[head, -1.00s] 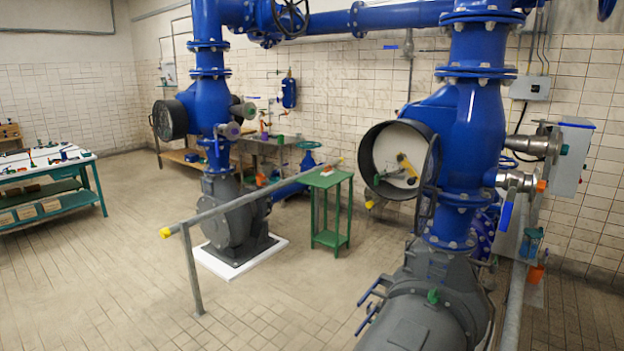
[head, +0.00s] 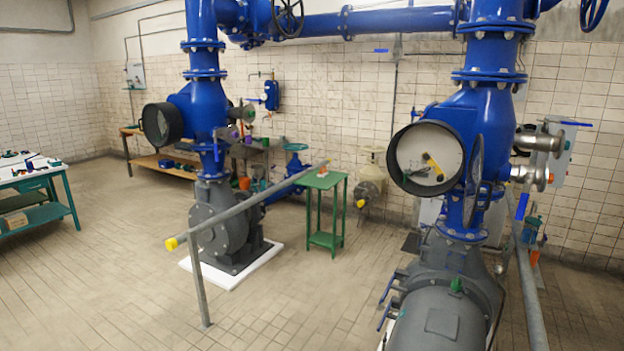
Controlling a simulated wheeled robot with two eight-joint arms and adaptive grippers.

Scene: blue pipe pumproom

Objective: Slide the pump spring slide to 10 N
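I cannot pick out a spring slide or a 10 N mark for certain at this distance. The near pump (head: 440,318) is a grey casing at the lower right, under a thick blue pipe column (head: 490,120). A round dark-rimmed housing with a pale face (head: 428,158) and a yellow part sits on that column's left side. A far grey pump (head: 228,228) stands on a white plinth at centre left, under a second blue column (head: 205,110) with a similar dark round housing (head: 162,124). Neither of my grippers is in view.
A grey railing (head: 250,205) with yellow end caps stands in front of the far pump. A small green table (head: 325,180) is beyond it. A teal workbench (head: 38,178) is at the left edge. Another railing (head: 530,285) runs at the right. The tiled floor (head: 110,260) at left is open.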

